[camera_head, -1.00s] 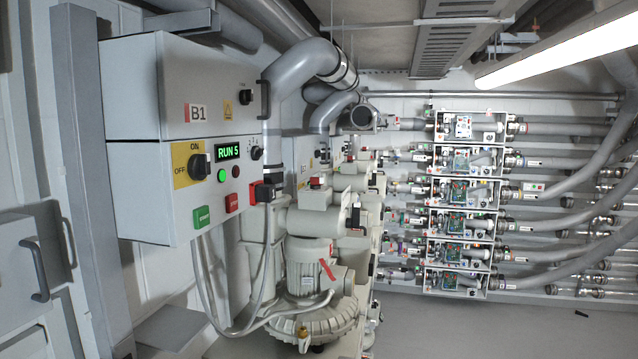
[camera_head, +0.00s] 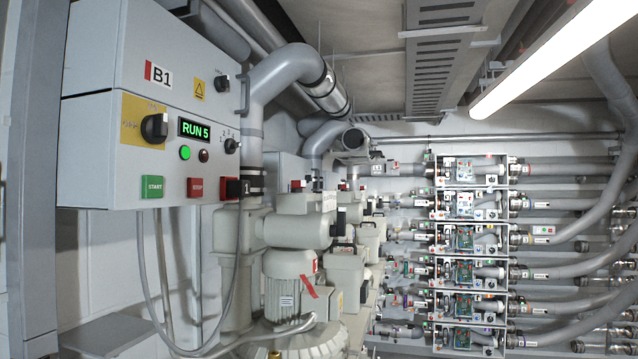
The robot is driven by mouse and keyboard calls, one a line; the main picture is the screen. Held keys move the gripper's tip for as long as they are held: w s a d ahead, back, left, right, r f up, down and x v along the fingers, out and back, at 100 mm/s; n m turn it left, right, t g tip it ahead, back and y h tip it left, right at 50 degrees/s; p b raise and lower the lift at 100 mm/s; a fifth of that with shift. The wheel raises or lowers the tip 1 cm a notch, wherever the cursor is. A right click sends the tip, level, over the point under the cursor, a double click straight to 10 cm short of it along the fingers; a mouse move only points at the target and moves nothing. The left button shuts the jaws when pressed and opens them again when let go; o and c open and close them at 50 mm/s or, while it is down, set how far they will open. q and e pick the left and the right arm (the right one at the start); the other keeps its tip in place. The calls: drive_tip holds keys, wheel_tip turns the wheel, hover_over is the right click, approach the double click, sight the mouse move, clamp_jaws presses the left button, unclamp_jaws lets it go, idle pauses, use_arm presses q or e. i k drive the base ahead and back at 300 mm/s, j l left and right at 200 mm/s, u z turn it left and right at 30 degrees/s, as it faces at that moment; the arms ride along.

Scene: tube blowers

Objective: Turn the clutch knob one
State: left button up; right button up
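No knob in view is legibly marked as a clutch. The B1 control box (camera_head: 100,140) at left carries a large black ON/OFF rotary knob (camera_head: 154,127) on a yellow plate. A small black selector knob (camera_head: 231,146) with numbers around it sits right of the green "RUN 5" display (camera_head: 195,130). Another black knob (camera_head: 221,82) is on the upper box. A black block marked "1" (camera_head: 238,188) with a red part is at the box's lower right, in front of the pipe. Which of these is clutch knob one, I cannot tell. Neither gripper is in view.
Green START (camera_head: 152,187) and red STOP (camera_head: 195,188) buttons are below the display. A blower (camera_head: 292,283) with grey pipes stands right of the box, cables hanging in front. Tube racks (camera_head: 467,240) line the far wall. A grey post (camera_head: 35,180) borders the left.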

sight(296, 186)
drive_tip(key=i+l+u, duration=0.35)
drive_tip(key=l, duration=0.3)
drive_tip(key=i+l+u, duration=0.2)
drive_tip(key=l+u, duration=0.2)
drive_tip(key=l, duration=0.25)
